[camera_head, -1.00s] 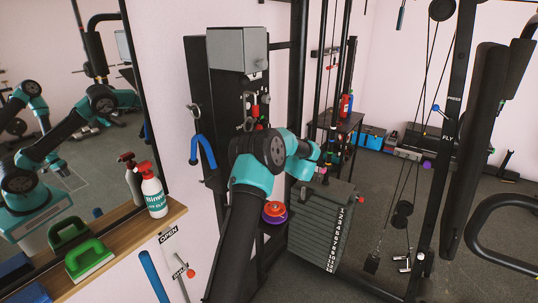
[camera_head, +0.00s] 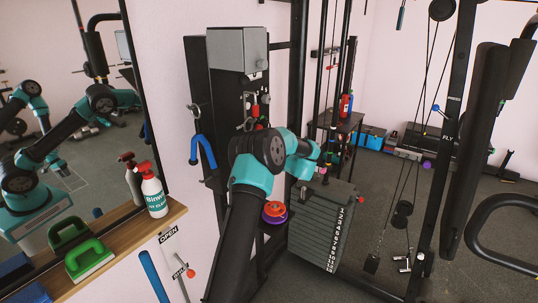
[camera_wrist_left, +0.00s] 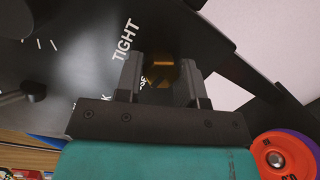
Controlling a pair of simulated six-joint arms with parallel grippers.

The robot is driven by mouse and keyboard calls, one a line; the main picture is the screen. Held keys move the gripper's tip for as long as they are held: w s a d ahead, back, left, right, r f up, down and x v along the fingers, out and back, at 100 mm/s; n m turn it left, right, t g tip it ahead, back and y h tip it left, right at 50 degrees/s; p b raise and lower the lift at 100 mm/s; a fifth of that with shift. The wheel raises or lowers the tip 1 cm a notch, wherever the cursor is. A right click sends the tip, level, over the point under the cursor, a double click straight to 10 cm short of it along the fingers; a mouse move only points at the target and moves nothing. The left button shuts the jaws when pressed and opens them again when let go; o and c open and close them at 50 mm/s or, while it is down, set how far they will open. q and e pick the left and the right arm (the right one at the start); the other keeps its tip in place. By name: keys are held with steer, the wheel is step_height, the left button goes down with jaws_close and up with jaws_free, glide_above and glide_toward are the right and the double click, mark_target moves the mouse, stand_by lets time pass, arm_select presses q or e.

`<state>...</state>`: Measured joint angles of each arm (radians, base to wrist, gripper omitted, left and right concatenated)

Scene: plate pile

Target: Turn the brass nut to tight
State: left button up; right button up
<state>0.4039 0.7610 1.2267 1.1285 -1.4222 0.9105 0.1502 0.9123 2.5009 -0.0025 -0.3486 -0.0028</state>
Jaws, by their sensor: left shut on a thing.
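The brass nut (camera_wrist_left: 162,76) sits between the two fingers of my left gripper (camera_wrist_left: 161,66) in the left wrist view. The fingers are shut on it, one on each side, and hide part of it. Behind it is a black plate (camera_wrist_left: 80,62) with the white word TIGHT above and left of the nut. Other white lettering is partly covered by the fingers. In the head view my left arm reaches up in the middle; the nut and fingertips cannot be made out there. My right gripper is not in view.
Orange and purple discs (camera_wrist_left: 283,156) lie right of my gripper in the left wrist view. In the head view, a weight stack (camera_head: 318,232) stands beside my arm. A spray bottle (camera_head: 153,190) and green-handled block (camera_head: 88,260) rest on a wooden shelf at left.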

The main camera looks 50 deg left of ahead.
arm_select(q)
steer(key=shift+w+r+m+g+h, duration=0.1)
steer(key=shift+m+g+h, duration=0.3)
steer(key=shift+m, duration=2.1)
steer(key=shift+f+m+g+h, duration=0.1)
steer(key=shift+m+g+h, duration=0.3)
steer(key=shift+m, duration=2.1)
steer(key=shift+w+r+m+g+h, duration=0.1)
steer(key=shift+m+g+h, duration=0.3)
steer(key=shift+m, duration=2.1)
steer(key=o, duration=0.9)
steer(key=shift+d, duration=0.1)
steer(key=v, duration=1.7)
steer(key=shift+d, duration=0.1)
steer(key=shift+w, duration=0.1)
